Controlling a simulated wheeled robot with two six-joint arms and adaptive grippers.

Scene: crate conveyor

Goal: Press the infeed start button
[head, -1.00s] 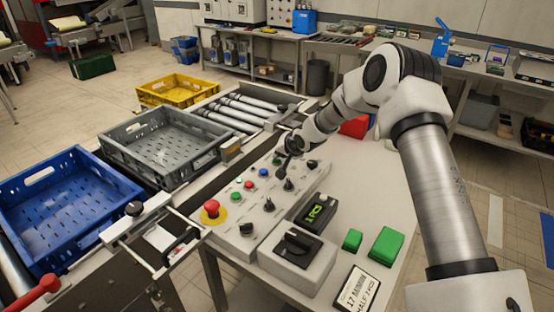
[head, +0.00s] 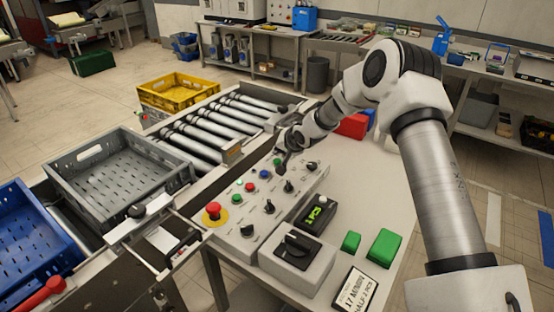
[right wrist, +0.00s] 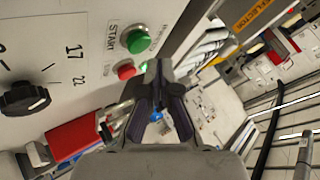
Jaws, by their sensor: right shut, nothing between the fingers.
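The control panel (head: 265,205) on the bench carries several buttons, including a green button (head: 277,162) at its far end, and black knobs. My right gripper (head: 282,168) is over the panel's far end, close to that button. I cannot tell from the head view whether it touches. In the right wrist view, the shut, empty fingers (right wrist: 155,72) point past a green button (right wrist: 138,42) beside the word START and a red button (right wrist: 124,71). The rest of the label is too small to read. My left gripper is not in view.
A grey crate (head: 174,187) and a blue crate (head: 8,298) are on the line at the left. A yellow crate (head: 180,98) stands beyond the bare rollers (head: 190,142). A red emergency stop (head: 213,209) is at the panel's near end.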

